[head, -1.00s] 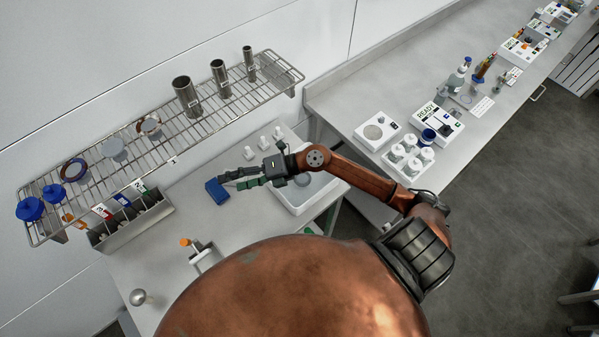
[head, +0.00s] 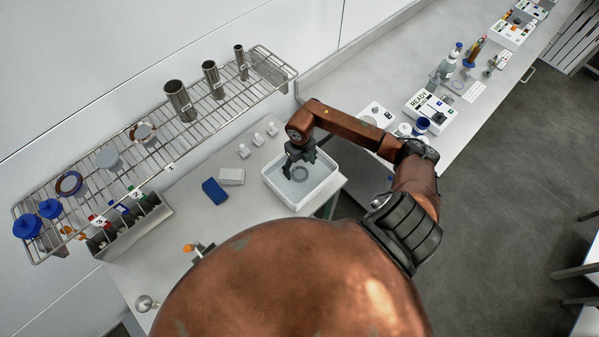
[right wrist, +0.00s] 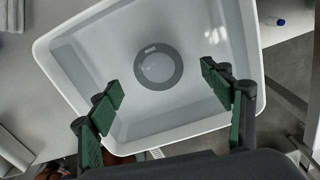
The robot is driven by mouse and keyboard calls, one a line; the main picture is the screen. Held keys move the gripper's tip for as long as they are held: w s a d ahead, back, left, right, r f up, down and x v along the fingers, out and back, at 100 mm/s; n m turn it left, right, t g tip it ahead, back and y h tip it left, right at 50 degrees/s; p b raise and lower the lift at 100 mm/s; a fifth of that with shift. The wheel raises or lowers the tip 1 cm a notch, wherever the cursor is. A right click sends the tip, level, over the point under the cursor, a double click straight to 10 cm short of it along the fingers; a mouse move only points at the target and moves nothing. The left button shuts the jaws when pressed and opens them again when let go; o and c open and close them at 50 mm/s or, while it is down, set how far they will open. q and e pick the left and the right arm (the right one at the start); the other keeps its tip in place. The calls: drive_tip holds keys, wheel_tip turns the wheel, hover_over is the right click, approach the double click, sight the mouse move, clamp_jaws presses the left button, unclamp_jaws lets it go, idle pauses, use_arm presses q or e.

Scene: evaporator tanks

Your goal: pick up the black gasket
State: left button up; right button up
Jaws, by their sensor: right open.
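The gasket, a flat dark grey ring (head: 300,181) with a small pale marking, lies on the floor of a white square tray (head: 327,185). In the right wrist view the ring (right wrist: 158,86) lies flat, clear of the tray walls (right wrist: 84,107). My right gripper (head: 299,165) is over the tray, pointing down. In the right wrist view its two green-padded fingers (right wrist: 160,79) are spread apart and empty. The ring appears between and slightly beyond the fingertips, with no visible contact. My left gripper is not in view.
A blue block (head: 214,190) and a white block (head: 231,176) lie left of the tray. Several small white bottles (head: 258,139) stand behind it. A wire rack (head: 205,105) with steel cylinders runs along the wall. A READY device (head: 430,108) stands on the right bench.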

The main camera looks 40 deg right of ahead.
sight(300, 174)
drive_tip(key=shift+a+f, duration=0.1)
drive_tip(key=shift+f, duration=1.35)
drive_tip(key=shift+f, duration=0.25)
drive_tip(key=shift+c, duration=0.4)
drive_tip(key=c, duration=0.8)
